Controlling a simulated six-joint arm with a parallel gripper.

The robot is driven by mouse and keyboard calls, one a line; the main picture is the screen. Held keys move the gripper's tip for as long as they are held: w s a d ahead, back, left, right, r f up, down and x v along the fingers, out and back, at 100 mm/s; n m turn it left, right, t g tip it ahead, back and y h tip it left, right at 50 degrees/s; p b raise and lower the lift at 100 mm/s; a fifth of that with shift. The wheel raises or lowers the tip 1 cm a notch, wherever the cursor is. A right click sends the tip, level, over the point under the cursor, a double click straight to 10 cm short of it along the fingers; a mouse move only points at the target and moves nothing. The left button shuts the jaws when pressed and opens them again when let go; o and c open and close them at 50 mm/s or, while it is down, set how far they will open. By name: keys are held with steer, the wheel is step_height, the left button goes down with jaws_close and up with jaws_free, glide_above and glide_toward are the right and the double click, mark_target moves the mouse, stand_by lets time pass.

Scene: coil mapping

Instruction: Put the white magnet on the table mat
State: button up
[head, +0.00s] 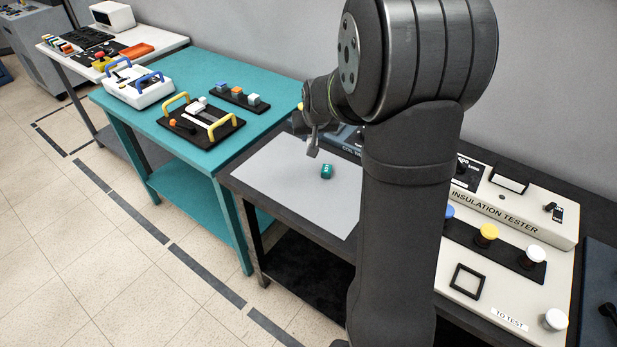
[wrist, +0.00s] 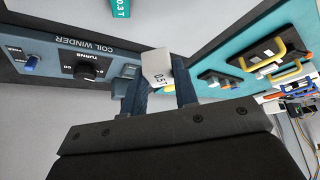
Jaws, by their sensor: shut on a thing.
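The white magnet (wrist: 157,66), marked 0.5 T, sits between the fingers of my gripper (wrist: 160,88) in the wrist view. The gripper is shut on it. In the head view my gripper (head: 313,147) is above the far left part of the table mat; I cannot make out the white magnet there. The light grey table mat (head: 280,185) lies flat on a dark table. It also shows at the top of the wrist view (wrist: 75,18). A teal magnet (head: 326,171) lies on the mat, and its 0.3 T mark shows in the wrist view (wrist: 122,8).
A blue-grey coil winder (wrist: 60,58) stands behind the mat, partly hidden by my arm in the head view. A cream insulation tester (head: 520,235) is at the right. A teal table (head: 215,155) with fixtures is at the left. The mat's front left part is clear.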

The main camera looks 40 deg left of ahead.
mark_target(309, 140)
steer(key=f, duration=0.1)
steer(key=a+f, duration=0.1)
steer(key=f, duration=0.1)
steer(key=shift+s+f, duration=0.2)
steer(key=shift+f, duration=0.1)
steer(key=s+a+f, duration=0.1)
steer(key=a+f, duration=0.1)
steer(key=a, duration=0.1)
steer(key=s+a+f, duration=0.1)
steer(key=a+f, duration=0.1)
steer(key=a, duration=0.1)
steer(key=s+a+f, duration=0.1)
steer(key=a+f, duration=0.1)
steer(key=a, duration=0.1)
steer(key=shift+s+a+f, duration=0.1)
steer(key=shift+s+a, duration=0.25)
steer(key=shift+s, duration=0.05)
steer(key=shift+a+f, duration=0.1)
steer(key=shift+f, duration=1.95)
steer(key=shift+f, duration=0.15)
steer(key=o, duration=1)
steer(key=shift+o, duration=0.2)
